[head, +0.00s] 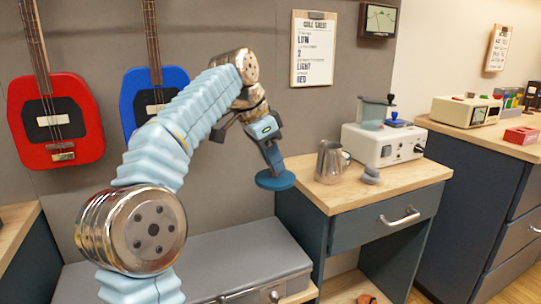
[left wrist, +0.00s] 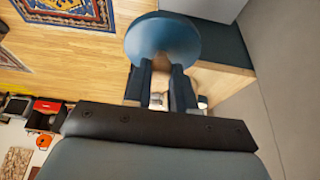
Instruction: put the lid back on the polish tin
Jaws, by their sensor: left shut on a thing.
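My left gripper (head: 272,160) is shut on a flat round blue lid (head: 275,181). It holds the lid roughly level in the air, just left of the wooden-topped desk (head: 317,196). In the left wrist view the lid (left wrist: 163,38) shows as a broad disc at the tips of the dark fingers (left wrist: 161,82). I cannot make out the polish tin in either view. My right gripper is not in view.
A metal jug (head: 330,163) and a small grey object (head: 371,176) stand on the desk, in front of a white box with knobs (head: 382,146). A grey bench (head: 210,270) lies below my arm. Red and blue guitars hang on the wall.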

